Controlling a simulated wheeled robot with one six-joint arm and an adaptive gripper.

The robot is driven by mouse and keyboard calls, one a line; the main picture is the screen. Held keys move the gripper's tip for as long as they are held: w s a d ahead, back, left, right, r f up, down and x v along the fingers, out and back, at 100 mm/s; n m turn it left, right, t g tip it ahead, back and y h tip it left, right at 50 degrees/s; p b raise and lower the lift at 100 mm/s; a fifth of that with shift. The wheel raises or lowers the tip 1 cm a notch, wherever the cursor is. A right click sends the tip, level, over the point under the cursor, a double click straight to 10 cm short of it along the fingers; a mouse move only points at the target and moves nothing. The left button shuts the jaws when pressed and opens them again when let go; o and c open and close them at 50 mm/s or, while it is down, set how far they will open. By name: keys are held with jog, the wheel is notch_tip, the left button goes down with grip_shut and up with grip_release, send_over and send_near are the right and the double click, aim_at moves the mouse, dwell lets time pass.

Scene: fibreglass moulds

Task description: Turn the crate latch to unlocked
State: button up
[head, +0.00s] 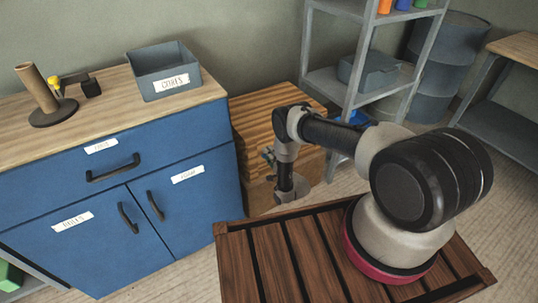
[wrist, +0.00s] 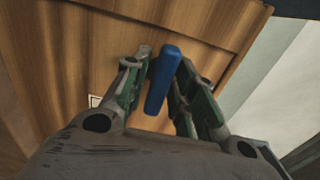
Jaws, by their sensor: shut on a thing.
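The crate (head: 258,196) is a wooden box with a striped top, standing on the floor right of the blue cabinet. In the wrist view its plank face (wrist: 215,30) fills much of the picture. The latch (wrist: 162,80) is a blue bar, slightly slanted in the wrist view, in front of this face. My gripper (wrist: 160,72) has its green-padded fingers on both sides of the bar, shut on it. In the head view my gripper (head: 268,156) is at the crate's side, where the latch cannot be made out clearly.
The blue cabinet (head: 205,215) stands close at the left, with a grey labelled bin (head: 165,85) and a tube on a stand (head: 40,90) on top. Grey shelving (head: 325,80) rises behind the crate. A small white patch (wrist: 95,101) shows beside the left finger.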

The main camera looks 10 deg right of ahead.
jog(key=n, duration=0.4)
jog(key=shift+n, duration=0.3)
jog(key=n, duration=0.4)
jog(key=shift+n, duration=0.3)
jog(key=n, duration=0.4)
jog(key=shift+n, duration=2.4)
jog(key=o, duration=0.8)
